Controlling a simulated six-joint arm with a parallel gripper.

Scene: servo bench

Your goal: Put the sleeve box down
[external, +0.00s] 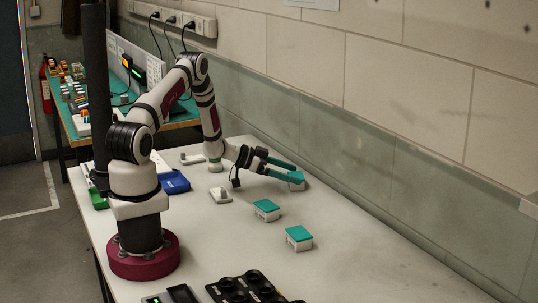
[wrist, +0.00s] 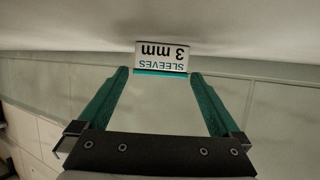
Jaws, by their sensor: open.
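The sleeve box (external: 298,187), white with a teal top, stands on the white bench at the far right, near the wall. In the wrist view the sleeve box (wrist: 162,58) appears upside down, its label reading "SLEEVES 3 mm". My gripper (external: 300,175) reaches low and level toward it, its teal fingers partly covering the box. In the wrist view my gripper (wrist: 160,75) is open, with one finger toward each side of the box and gaps visible between. The box appears to rest on the bench.
Two similar teal-topped boxes stand nearer on the bench, a middle box (external: 267,210) and a front box (external: 299,238). A small pale device (external: 220,195) and a blue bin (external: 174,182) lie to the left. A black holed tray (external: 246,287) is at the front. The right front bench is clear.

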